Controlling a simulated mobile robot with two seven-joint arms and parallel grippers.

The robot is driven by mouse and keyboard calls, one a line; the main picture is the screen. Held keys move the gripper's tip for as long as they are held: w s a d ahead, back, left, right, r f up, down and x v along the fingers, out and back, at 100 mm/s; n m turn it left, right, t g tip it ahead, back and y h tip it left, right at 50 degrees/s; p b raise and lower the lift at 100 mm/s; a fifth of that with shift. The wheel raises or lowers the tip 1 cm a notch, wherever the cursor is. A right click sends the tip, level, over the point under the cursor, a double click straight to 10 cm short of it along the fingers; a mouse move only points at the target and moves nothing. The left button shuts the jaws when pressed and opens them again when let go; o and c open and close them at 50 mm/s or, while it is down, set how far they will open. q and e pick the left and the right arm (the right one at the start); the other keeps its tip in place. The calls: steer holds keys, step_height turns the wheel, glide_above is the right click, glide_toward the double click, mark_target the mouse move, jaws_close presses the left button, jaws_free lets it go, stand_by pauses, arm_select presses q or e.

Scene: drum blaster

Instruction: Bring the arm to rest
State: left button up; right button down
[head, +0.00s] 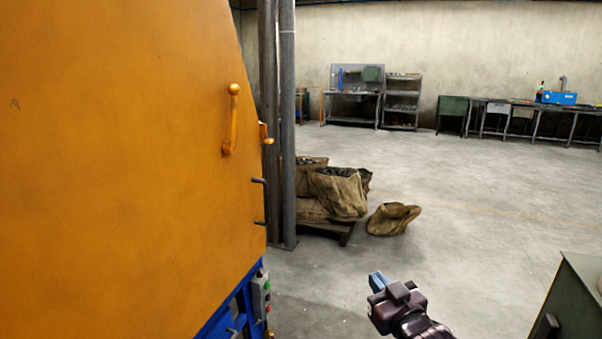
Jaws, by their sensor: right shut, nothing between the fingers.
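My right gripper (378,283) is at the lower middle of the head view, with its arm coming in from the bottom edge. Its blue fingers are together and hold nothing. It is in free air over the grey floor, apart from the machine. My left gripper is not in view. The orange drum blaster (120,150) fills the left side, with an orange handle (231,120) on its face. A small control box with buttons (261,294) sits low on its blue frame.
A dark metal box (580,300) stands at the lower right. Grey posts (287,120) rise beside the machine. Brown sacks (338,192) rest on a pallet behind them, with one sack (393,219) on the floor. Workbenches line the far wall. The middle floor is clear.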

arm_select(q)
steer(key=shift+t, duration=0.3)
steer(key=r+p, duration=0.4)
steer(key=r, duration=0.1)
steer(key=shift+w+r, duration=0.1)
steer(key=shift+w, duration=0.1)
arm_select(e)
steer(key=s+d+f+m+g+h, duration=0.1)
steer(key=s+d+f+g, duration=0.1)
steer(key=s+d+f, duration=0.2)
steer(key=s+d+f+m+g+h, duration=0.1)
steer(key=s+d+f, duration=0.3)
steer(key=s+f, duration=0.6)
steer(key=s+d+f+m+g+h, duration=0.1)
steer(key=s+d+f+g+h, duration=0.2)
steer(key=s, duration=1.8)
step_height(320, 180, down, 4)
steer(key=shift+d+f+m, duration=0.25)
steer(key=shift+d+m, duration=0.15)
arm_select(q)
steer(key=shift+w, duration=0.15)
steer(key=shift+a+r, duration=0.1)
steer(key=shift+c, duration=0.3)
